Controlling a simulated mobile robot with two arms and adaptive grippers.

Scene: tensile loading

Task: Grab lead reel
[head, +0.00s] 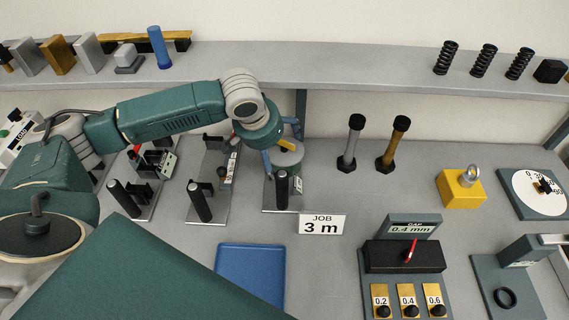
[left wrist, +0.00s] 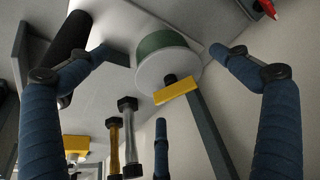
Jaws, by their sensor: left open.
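A reel (head: 291,158) with pale flanges stands at the rightmost of the wire stands, partly hidden by my left gripper (head: 281,146). In the left wrist view the reel (left wrist: 165,55) shows a dark green winding, a pale flange and a yellow bar (left wrist: 178,91) across its hub end. My left gripper is open there, with one blue finger on each side of the reel and visible gaps between. I cannot read any label naming the reel's material. My right gripper is not in view.
Black-posted stands (head: 200,203) stand left of the reel. A "JOB 3 m" sign (head: 322,224) and a blue tray (head: 250,272) lie in front. Two tall bolts (head: 351,142) stand to the right. A grey shelf (head: 350,72) runs behind, above the bench.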

